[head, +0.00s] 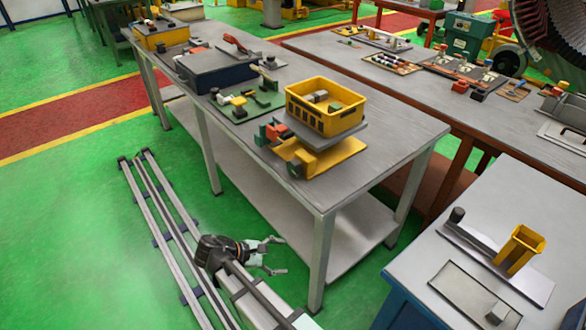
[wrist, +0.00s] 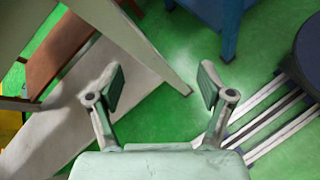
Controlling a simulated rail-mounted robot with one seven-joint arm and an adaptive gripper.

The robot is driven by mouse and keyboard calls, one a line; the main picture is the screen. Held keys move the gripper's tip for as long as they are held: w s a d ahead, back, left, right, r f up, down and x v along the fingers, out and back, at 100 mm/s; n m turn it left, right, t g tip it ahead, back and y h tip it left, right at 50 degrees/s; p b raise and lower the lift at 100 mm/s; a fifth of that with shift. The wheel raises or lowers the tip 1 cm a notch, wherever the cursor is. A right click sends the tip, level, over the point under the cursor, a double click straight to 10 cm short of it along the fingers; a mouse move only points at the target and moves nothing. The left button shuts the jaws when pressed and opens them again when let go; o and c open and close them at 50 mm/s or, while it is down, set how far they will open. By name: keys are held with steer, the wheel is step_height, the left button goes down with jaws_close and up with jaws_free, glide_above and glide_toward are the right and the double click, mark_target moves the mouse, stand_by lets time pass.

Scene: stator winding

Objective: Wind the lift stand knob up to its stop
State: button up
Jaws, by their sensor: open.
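The lift stand (head: 335,157) is on the near end of the middle grey table, with a yellow base and a grey top plate. A yellow crate with several small parts inside rests on its plate. A dark round piece (head: 296,169) at the base's left side looks like its knob; it is too small to be sure. My gripper (head: 281,256) is low beside the table's long side, below the tabletop and apart from the stand. In the wrist view my gripper (wrist: 160,85) is open and empty, with green floor between its fingers. The stand and knob are not visible there.
The middle table (head: 400,140) also bears a green board (head: 245,103) and a dark blue box (head: 210,68) behind the stand. A table leg (head: 319,262) is close to my gripper. A bench with a yellow holder (head: 520,247) stands at right. The table's near right corner is clear.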

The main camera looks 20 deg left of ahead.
steer(key=w+a+r+n+t+p, duration=0.1)
steer(key=w+a+r+n+t, duration=0.2)
steer(key=a+r, duration=0.45)
steer(key=w+a+r+n+t+p, duration=0.1)
steer(key=w+a+r+n+t, duration=0.3)
steer(key=r, duration=0.6)
steer(key=p, duration=0.3)
glide_toward(291, 170)
steer(key=shift+t, duration=0.4)
steer(key=x, duration=1)
steer(key=shift+d+f, duration=0.2)
steer(key=c, duration=1.2)
